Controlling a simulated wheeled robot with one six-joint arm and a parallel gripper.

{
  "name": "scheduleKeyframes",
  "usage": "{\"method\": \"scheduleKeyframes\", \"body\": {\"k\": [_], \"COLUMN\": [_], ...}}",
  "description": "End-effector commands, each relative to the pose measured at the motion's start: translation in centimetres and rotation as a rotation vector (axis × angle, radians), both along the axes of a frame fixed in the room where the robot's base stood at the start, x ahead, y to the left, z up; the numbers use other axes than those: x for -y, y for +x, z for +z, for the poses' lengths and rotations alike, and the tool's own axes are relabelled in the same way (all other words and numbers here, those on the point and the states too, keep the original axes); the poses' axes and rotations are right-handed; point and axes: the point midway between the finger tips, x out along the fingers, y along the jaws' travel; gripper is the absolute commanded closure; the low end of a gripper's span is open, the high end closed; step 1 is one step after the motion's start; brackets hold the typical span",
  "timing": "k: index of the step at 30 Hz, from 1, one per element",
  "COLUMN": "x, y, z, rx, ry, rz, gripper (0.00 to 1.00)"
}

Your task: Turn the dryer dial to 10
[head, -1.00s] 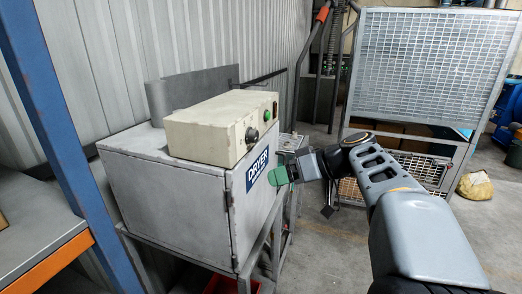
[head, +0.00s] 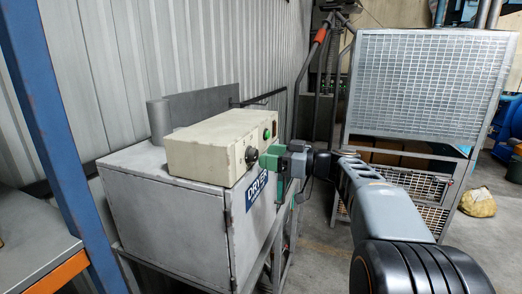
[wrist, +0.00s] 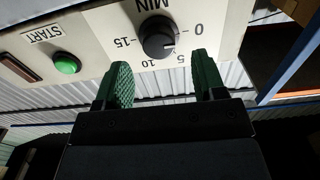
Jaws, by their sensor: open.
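The dryer dial is a round black knob (wrist: 158,40) on the cream control box (head: 205,148). It also shows in the head view as a dark knob (head: 251,155) on the box's front face. In the wrist view the scale reads 0, 5, 10 and 15 around it, with "MIN" above. A small pale mark on the knob points right, roughly between 0 and 5. My gripper (wrist: 160,62) has green fingers, open and empty, one to each side below the knob and apart from it. In the head view my gripper (head: 268,158) is close in front of the dial.
A green START button (wrist: 66,64) and a dark red-brown switch (wrist: 18,68) lie left of the dial in the wrist view. The grey dryer cabinet (head: 165,205) supports the box. A blue post (head: 65,130) stands left and a mesh cage (head: 430,85) behind right.

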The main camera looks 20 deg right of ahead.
Motion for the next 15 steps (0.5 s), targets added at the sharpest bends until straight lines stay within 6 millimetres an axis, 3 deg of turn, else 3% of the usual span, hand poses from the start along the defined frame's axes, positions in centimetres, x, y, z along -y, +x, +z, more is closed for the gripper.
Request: {"method": "scheduleKeyframes", "body": {"k": [6,15], "x": [-2.0,-2.7], "y": [1.4,2.0], "z": [0.1,0.0], "rx": [-0.002,-0.001], "ry": [0.001,0.0], "rz": [0.002,-0.001], "gripper": [0.36,0.36]}}
